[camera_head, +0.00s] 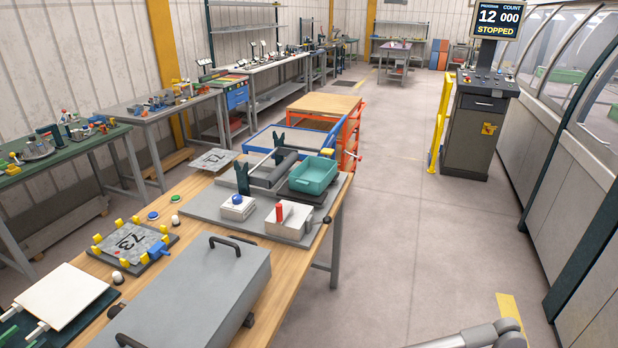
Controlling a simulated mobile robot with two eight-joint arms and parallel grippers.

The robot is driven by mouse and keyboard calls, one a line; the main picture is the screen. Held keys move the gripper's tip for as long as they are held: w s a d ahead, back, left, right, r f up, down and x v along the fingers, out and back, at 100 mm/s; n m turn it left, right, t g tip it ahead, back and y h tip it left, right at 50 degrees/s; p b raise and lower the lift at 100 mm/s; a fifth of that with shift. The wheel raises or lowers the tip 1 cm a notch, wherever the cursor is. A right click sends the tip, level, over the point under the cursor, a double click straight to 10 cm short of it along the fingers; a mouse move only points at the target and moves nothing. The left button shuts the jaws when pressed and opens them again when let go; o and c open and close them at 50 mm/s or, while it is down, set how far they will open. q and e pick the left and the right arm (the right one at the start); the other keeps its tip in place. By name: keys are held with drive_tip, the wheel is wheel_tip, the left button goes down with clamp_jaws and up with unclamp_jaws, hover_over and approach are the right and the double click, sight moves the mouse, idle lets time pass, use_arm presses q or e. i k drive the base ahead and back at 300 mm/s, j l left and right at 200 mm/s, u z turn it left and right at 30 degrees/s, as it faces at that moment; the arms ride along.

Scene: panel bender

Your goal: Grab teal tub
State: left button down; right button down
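The teal tub (313,174) is an open-topped, rectangular container near the far right corner of the wooden workbench (190,184). It sits upright on or over a grey fixture plate (190,207), beside a dark roller held between two dark green brackets. Its inside looks empty. A grey-white part of what looks like my arm shows at the bottom edge, right of centre, well apart from the tub. Neither of my grippers is in the picture.
A white block with a red knob (279,213) and a white block with a blue button (237,206) stand in front of the tub. A large grey lidded box (195,290) with black handles fills the near bench. The floor right of the bench is clear up to the machine (540,150).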

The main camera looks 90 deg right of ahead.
sight(313, 175)
drive_tip(key=k+z, duration=0.25)
drive_tip(key=k, duration=0.65)
drive_tip(key=z, duration=2.4)
drive_tip(key=i+l+u, duration=0.1)
drive_tip(key=u, duration=0.25)
drive_tip(key=i+l+u, duration=0.1)
drive_tip(key=u, duration=0.25)
drive_tip(key=i+l+u, duration=0.5)
drive_tip(key=i+l, duration=0.15)
drive_tip(key=l, duration=0.35)
drive_tip(key=i+l, duration=0.2)
drive_tip(key=l, duration=0.15)
drive_tip(key=i+l, duration=0.2)
drive_tip(key=i+l+u, duration=0.1)
drive_tip(key=l, duration=0.35)
drive_tip(key=i, duration=0.05)
